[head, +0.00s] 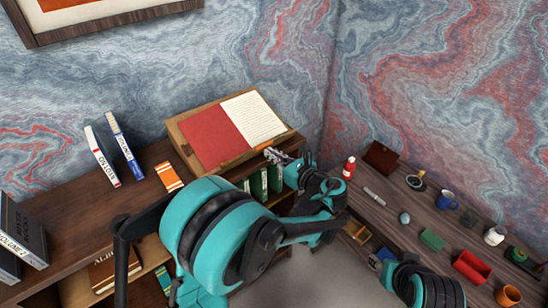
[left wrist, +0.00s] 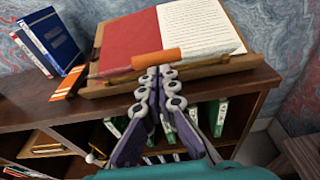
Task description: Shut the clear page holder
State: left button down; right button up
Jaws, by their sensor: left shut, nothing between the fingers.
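An open book with a red left page (head: 212,134) and a written right page (head: 254,117) lies on a tilted wooden stand (head: 183,142) on top of the shelf. The clear page holder is hard to make out. An orange bar (left wrist: 156,59) crosses the book's lower edge in the left wrist view; I cannot tell if it belongs to the holder. My left gripper (head: 275,155) is shut and empty at the stand's front edge. In the left wrist view its fingertips (left wrist: 160,72) are just below the bar; contact is unclear. My right arm shows at lower right, its fingers unclear.
Upright books (head: 124,146) and an orange book (head: 168,177) stand or lie left of the stand. The right-hand desk holds a red bottle (head: 349,168), a blue mug (head: 446,200) and a red tray (head: 471,266).

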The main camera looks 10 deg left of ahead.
pick_arm(q)
jog(key=shift+r, duration=0.1)
jog(key=shift+w+a+r+g+h+p, duration=0.1)
jog(key=shift+a+r+g+h+p, duration=0.2)
jog(key=shift+p, duration=0.45)
jog(key=shift+r, duration=0.1)
